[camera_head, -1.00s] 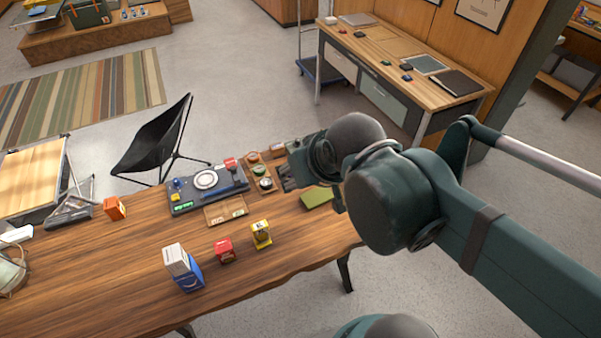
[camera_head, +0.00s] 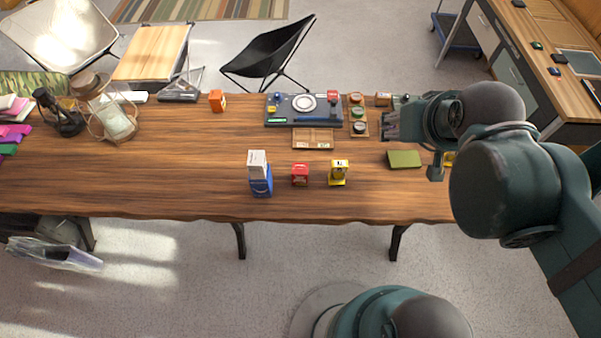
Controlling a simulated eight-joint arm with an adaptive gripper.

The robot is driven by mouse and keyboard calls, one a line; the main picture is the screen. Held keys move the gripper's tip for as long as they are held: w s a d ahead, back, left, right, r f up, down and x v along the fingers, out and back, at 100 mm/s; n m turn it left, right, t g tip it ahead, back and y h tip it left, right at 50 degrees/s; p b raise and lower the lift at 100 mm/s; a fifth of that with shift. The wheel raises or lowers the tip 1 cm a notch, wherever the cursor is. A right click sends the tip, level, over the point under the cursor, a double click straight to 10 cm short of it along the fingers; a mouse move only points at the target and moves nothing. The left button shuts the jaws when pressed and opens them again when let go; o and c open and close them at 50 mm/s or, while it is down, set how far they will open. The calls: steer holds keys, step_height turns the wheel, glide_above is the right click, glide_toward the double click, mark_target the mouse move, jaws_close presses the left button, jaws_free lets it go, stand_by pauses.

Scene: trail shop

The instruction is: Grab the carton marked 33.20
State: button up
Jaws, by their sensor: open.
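Several small cartons stand on the wooden table (camera_head: 130,180): a tall blue and white one (camera_head: 260,180), a red one (camera_head: 300,175), a yellow one (camera_head: 339,173) and an orange one (camera_head: 217,100) farther back left. Their markings are too small to read, so I cannot tell which bears 33.20. My gripper (camera_head: 388,124) is open, at the right of the table, to the right of and behind the yellow carton and apart from these cartons. Part of another yellow thing (camera_head: 449,159) shows behind my arm, mostly hidden.
A dark tray of gear (camera_head: 305,119), a shallow wooden tray (camera_head: 313,139), a strip with round tins (camera_head: 358,116) and a green book (camera_head: 404,159) lie near my gripper. A glass lantern (camera_head: 112,118) stands at the left. The table's front left is clear.

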steer(key=shift+o, duration=0.5)
steer(key=shift+w+a, duration=0.1)
steer(key=shift+a, duration=0.05)
steer(key=m+g, duration=0.7)
steer(key=m, duration=1.1)
glide_above(300, 168)
step_height(300, 168, down, 20)
steer(key=shift+f, duration=0.2)
steer(key=shift+a+f, duration=0.1)
steer(key=shift+f, duration=0.25)
steer(key=shift+f, duration=1.3)
steer(key=shift+f, duration=0.1)
steer(key=shift+f+b, duration=0.8)
steer(key=shift+f, duration=1.7)
